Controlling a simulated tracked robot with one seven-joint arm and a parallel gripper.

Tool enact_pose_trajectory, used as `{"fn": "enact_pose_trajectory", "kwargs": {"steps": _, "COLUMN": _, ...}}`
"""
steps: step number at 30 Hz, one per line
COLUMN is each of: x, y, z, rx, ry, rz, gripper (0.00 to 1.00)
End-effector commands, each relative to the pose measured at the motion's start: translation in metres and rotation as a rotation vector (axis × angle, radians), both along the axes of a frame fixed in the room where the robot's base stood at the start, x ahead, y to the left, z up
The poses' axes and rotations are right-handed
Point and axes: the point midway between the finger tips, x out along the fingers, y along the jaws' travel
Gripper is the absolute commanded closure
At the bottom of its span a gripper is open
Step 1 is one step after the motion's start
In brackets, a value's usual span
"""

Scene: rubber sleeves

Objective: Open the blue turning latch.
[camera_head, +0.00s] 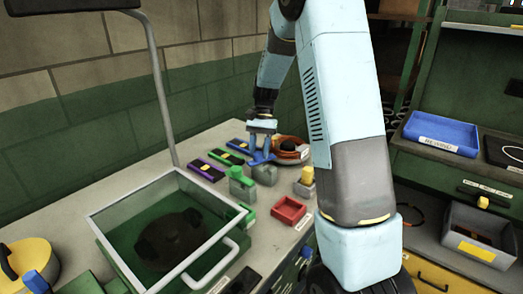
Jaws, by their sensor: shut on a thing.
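The blue turning latch (262,158) sits on top of a small grey-green block (266,175) on the workbench, in the middle of the head view. My gripper (260,146) points down from above at the latch. It is shut on the blue latch; the fingertips are small and partly merge with the blue in this view. I cannot tell the latch's exact turning angle.
A block with a green top (240,180) stands left of the latch, and one with a yellow top (306,178) to the right. A red tray (289,211) lies in front. A glass-lidded box (107,245) fills the near left. Coiled orange cable (293,143) lies behind.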

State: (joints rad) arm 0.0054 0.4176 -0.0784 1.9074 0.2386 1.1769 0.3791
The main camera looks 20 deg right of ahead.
Motion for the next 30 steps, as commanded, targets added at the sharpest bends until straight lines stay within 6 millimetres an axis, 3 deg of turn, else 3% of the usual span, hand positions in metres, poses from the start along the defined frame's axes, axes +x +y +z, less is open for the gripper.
{"fn": "enact_pose_trajectory", "kwargs": {"steps": 15, "x": 0.0037, "y": 0.0044, "z": 0.0014, "rx": 0.000, "ry": -0.010, "rz": 0.347, "gripper": 0.91}}
{"fn": "enact_pose_trajectory", "kwargs": {"steps": 30, "x": 0.0022, "y": 0.0050, "z": 0.0006, "rx": 0.002, "ry": -0.005, "rz": 0.416, "gripper": 0.91}}
